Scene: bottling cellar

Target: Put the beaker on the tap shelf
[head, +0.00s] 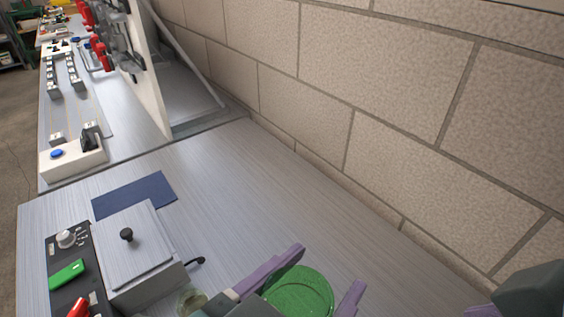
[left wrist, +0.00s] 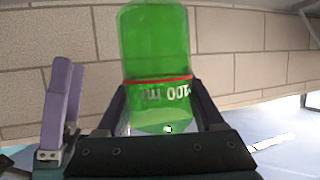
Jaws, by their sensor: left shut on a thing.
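The beaker (head: 298,292) is a round green vessel, seen from above at the bottom of the head view. My left gripper (head: 318,282) has purple fingers on either side of it and is shut on it. In the left wrist view the beaker (left wrist: 155,45) stands out between the fingers, green and see-through, with a red line and a 100 ml mark. Part of my right arm shows at the lower right corner of the head view; purple fingers (left wrist: 62,105) at the left of the wrist view look like my right gripper. I cannot make out a tap shelf for certain; red taps (head: 103,52) hang on a white panel (head: 148,75) at the back.
A metal box with a black-knobbed lid (head: 125,252) stands beside a dark control panel (head: 68,275) on the bench. A blue mat (head: 134,195) lies behind it. A block wall (head: 400,110) bounds the right; mid-bench is clear.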

